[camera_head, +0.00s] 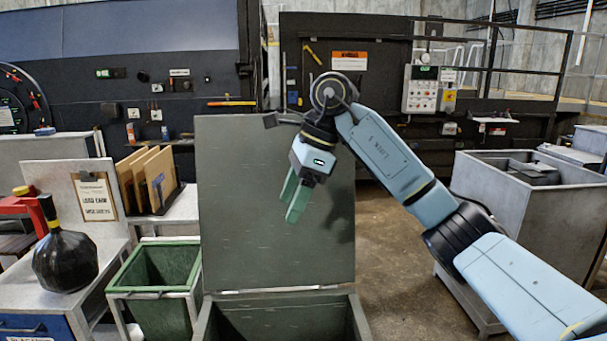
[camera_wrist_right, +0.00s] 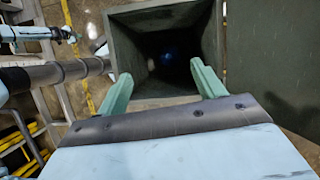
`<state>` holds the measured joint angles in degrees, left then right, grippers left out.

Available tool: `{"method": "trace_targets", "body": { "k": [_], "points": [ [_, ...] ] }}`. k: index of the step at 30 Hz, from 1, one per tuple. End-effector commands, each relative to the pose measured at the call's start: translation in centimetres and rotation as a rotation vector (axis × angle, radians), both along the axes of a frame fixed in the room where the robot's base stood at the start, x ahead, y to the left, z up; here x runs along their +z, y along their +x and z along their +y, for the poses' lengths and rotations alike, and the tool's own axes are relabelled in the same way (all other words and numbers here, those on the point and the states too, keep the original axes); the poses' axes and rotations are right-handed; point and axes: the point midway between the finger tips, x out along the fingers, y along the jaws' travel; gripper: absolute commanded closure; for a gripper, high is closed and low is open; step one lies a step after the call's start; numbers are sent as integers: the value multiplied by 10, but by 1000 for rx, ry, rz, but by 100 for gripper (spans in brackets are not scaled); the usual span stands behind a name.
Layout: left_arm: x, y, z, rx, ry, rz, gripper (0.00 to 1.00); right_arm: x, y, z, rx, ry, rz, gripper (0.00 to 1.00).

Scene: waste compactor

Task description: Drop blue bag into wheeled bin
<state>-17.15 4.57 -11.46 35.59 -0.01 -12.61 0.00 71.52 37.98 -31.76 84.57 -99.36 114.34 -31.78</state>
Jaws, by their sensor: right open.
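The dark grey-green bin (camera_head: 350,310) stands at the bottom centre with its lid (camera_head: 275,240) raised upright behind it. My right gripper (camera_head: 292,203) is in front of the lid, above the bin's opening, fingers pointing down. In the right wrist view the right gripper (camera_wrist_right: 160,74) has its two green fingers spread, with nothing between them. The bin's mouth (camera_wrist_right: 210,25) is beyond them. Deep inside the dark bin is a faint blue patch (camera_wrist_right: 168,56), probably the blue bag, but too dark to be sure. A pale blue arm part (camera_wrist_right: 30,32) at the wrist view's upper left may be my left arm; its jaws are unclear.
A green open container (camera_head: 155,280) stands left of the bin. A black bag (camera_head: 65,262) sits on the workbench at far left. A grey metal container (camera_head: 510,200) stands at right. The compactor (camera_head: 340,100) runs along the back. Bare floor (camera_head: 390,250) lies right of the bin.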

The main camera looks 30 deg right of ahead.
Motion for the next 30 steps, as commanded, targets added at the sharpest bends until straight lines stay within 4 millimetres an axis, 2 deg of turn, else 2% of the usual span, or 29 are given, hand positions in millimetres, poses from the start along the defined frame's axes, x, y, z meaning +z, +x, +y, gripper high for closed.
{"method": "trace_targets", "body": {
  "k": [3,10,15,30],
  "points": [
    [0,0,0,0,0,1,100,26,-3,-10,-3,-2,-5,32],
    [2,-1,0,0,0,1,100,56,-8,-21,-2,0,-4,32],
    [3,-1,0,0,0,2,100,62,-9,-24,1,1,-2,32],
    [3,0,0,0,0,1,100,62,-9,-24,1,1,-2,32]
  ]
}}
